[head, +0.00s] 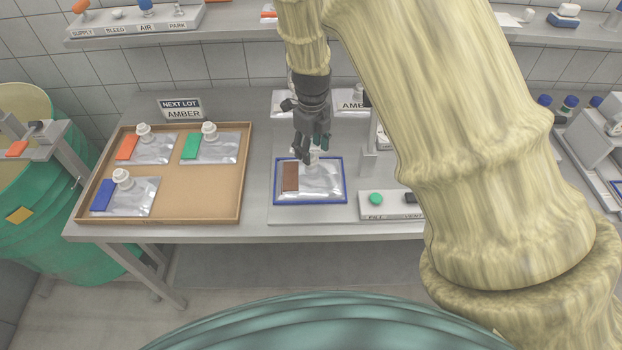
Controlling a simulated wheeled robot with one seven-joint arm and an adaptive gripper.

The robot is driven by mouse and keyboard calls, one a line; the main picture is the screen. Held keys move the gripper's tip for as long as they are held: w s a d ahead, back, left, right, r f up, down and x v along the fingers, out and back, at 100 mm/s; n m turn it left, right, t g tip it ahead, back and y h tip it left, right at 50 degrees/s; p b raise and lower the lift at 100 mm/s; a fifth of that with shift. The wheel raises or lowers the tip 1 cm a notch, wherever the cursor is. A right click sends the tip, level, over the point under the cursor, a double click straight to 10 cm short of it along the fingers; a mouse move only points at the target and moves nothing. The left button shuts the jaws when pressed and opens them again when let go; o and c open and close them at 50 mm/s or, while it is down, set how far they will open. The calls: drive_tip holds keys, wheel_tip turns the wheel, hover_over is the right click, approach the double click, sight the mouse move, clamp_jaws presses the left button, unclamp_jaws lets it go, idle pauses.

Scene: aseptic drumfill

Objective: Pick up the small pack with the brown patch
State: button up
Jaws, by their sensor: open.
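The small silver pack with the brown patch (290,178) lies in a blue-rimmed frame (309,203) on the bench. The brown patch is on its left side, and its spout is mostly hidden behind my gripper. My gripper (321,158) points down over the top part of this pack, with its jaws open. Whether the fingertips touch the spout or only hover around it I cannot tell from this view.
A brown tray (202,203) on the left holds packs with orange (127,147), green (191,146) and blue (102,195) patches; its lower right is bare. A panel with a green button (376,199) is right of the frame. A sign reading AMBER (183,110) stands behind the tray.

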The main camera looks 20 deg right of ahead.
sight(311, 172)
drive_tip(key=shift+w+a+f+b, duration=0.1)
drive_tip(key=shift+a+f+b, duration=0.05)
drive_tip(key=shift+f+b, duration=0.65)
drive_tip(key=shift+w+a+f+b, duration=0.1)
drive_tip(key=shift+f+b, duration=0.6)
drive_tip(key=shift+f, duration=0.05)
drive_tip(key=shift+f+b, duration=0.85)
drive_tip(key=c, duration=0.9)
drive_tip(key=shift+r, duration=0.25)
drive_tip(key=shift+c, duration=0.2)
